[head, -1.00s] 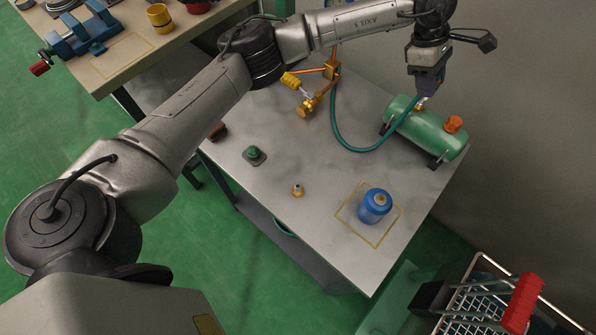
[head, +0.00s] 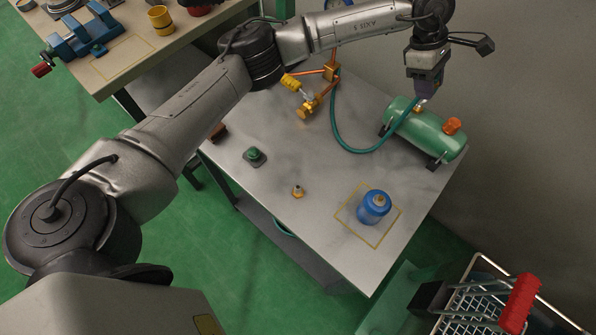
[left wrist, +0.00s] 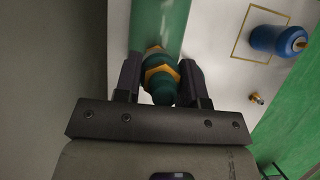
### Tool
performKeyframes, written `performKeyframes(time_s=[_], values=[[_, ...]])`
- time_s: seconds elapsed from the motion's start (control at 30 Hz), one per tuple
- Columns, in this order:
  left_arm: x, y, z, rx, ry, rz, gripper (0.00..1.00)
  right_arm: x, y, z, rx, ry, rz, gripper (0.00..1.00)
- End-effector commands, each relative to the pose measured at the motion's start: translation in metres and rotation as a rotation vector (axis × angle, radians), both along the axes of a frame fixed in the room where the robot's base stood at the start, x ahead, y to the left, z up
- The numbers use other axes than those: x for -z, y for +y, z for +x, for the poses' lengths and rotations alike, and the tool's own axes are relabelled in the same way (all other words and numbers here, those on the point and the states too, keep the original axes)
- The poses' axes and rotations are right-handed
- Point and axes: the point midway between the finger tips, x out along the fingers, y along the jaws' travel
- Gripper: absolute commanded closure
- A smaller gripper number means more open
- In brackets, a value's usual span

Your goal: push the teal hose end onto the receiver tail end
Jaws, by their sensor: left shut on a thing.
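The teal hose (head: 345,143) loops across the grey table from the orange pipe stand to the green receiver tank (head: 440,137). My left gripper (head: 425,93) points down at the tank's far end. In the left wrist view my left gripper (left wrist: 162,82) is shut on the teal hose end (left wrist: 160,88), with a finger on each side. Brass hex parts (left wrist: 154,50) show between the fingers, in line with the green tank (left wrist: 160,20). How far the hose end sits on the tail end is hidden by the fingers. My right gripper is not in view.
A small brass fitting (head: 297,191) and a green button (head: 254,155) are on the table. An orange valve with a yellow handle (head: 291,81) is at the back. A wire basket (head: 470,300) stands lower right.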

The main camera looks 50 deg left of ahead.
Motion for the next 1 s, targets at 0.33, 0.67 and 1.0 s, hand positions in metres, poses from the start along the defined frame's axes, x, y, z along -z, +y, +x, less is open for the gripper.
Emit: performKeyframes(time_s=[0.33,0.67,1.0], values=[[0.006,0.000,0.000,0.000,0.000,0.000,0.97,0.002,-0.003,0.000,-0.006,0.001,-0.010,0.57],[0.012,0.000,0.000,0.000,0.000,-0.001,0.97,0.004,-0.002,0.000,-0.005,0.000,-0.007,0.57],[0.018,0.000,0.000,0.000,0.000,-0.001,0.97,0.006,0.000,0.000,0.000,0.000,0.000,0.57]])
